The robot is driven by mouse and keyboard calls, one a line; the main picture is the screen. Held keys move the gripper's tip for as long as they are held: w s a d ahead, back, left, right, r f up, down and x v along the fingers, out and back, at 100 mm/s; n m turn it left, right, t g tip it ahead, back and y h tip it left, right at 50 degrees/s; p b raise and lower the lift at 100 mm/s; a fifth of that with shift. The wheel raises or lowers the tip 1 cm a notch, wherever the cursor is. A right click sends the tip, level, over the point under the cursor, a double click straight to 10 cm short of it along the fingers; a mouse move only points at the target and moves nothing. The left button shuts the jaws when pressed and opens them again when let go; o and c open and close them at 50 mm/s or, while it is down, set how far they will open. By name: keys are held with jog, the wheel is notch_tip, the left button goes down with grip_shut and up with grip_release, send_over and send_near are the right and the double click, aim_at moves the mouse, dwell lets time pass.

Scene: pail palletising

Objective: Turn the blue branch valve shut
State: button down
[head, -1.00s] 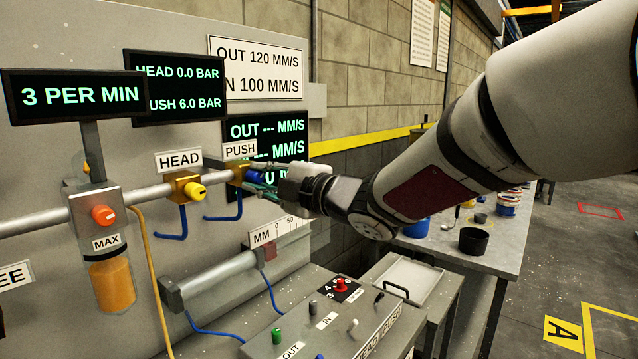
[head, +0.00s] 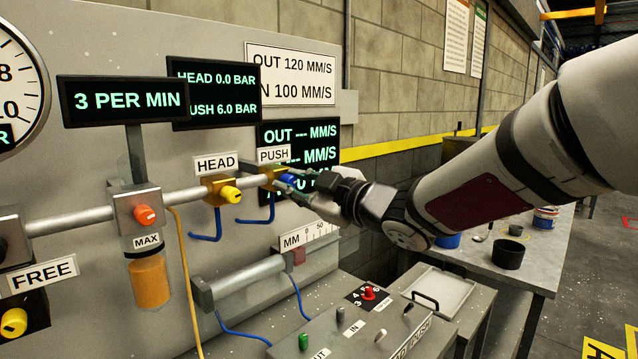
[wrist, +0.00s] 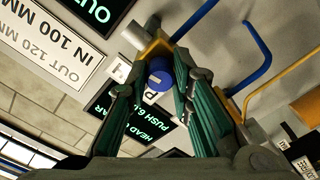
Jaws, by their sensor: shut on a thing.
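The blue branch valve (head: 289,180) is a blue knob on a brass block (head: 270,178) below the PUSH label, at the end of the grey pipe. My gripper (head: 297,185) reaches it from the right, with its teal fingers on either side of the knob. In the wrist view the blue knob (wrist: 160,75) shows a short pale mark on its face, between the fingertips of my gripper (wrist: 153,78). My gripper is shut on the knob. The finger contact itself is partly hidden. The display reads HEAD 0.0 BAR and PUSH 6.0 BAR.
A yellow HEAD knob (head: 231,194) sits just left of the blue one. An orange MAX knob (head: 146,215) is further left. Blue hoses hang under the valves. A cylinder (head: 245,278) and a control box (head: 365,335) are below. A bench (head: 535,262) stands right.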

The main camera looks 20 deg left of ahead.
jog(key=shift+f, duration=0.15)
jog(key=c, duration=1.4)
grip_release()
jog(key=shift+d, duration=0.1)
jog(key=v, duration=1.2)
